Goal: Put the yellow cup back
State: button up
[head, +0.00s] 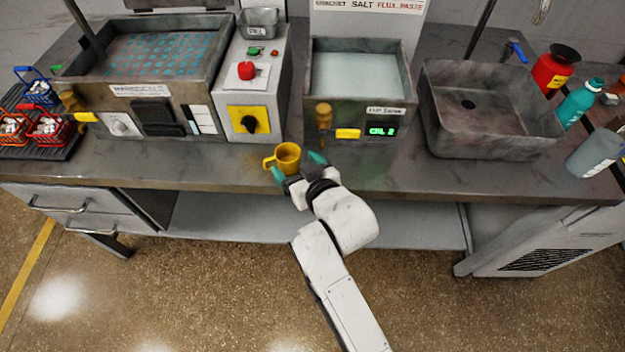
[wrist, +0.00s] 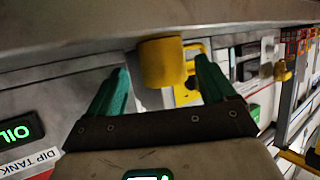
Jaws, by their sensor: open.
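The yellow cup (head: 286,157) stands upright near the front edge of the bench, in front of the gap between the control box and the dip tank. Its handle points left in the head view. My gripper (head: 298,172) is open, with its green fingertips just in front of the cup and to its right. In the wrist view the yellow cup (wrist: 163,62) shows between and beyond the two fingertips of my gripper (wrist: 160,75), with its handle toward the right finger. I cannot tell whether either finger touches it.
The dip tank (head: 358,88) stands behind and right of the cup; the control box (head: 253,115) is behind left. A grey sink (head: 480,135) is further right. Red and blue baskets (head: 48,130) sit on a dark rack at far left.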

jog(key=v, duration=1)
jog(key=s+d+f+m+g+h, duration=0.2)
jog(key=s+d+f+g+h, duration=0.15)
jog(key=s+d+f, duration=0.55)
jog(key=s+d+f+m+g+h, duration=0.35)
jog(key=s+d, duration=0.25)
jog(key=d, duration=0.7)
jog(key=s+d+f+g, duration=0.1)
jog(key=s+d+g, duration=0.2)
jog(key=s, duration=0.7)
jog(key=shift+d+f+m+g, duration=0.15)
jog(key=shift+d+m+g, duration=0.25)
jog(key=shift+d, duration=0.4)
jog(key=shift+a, duration=0.1)
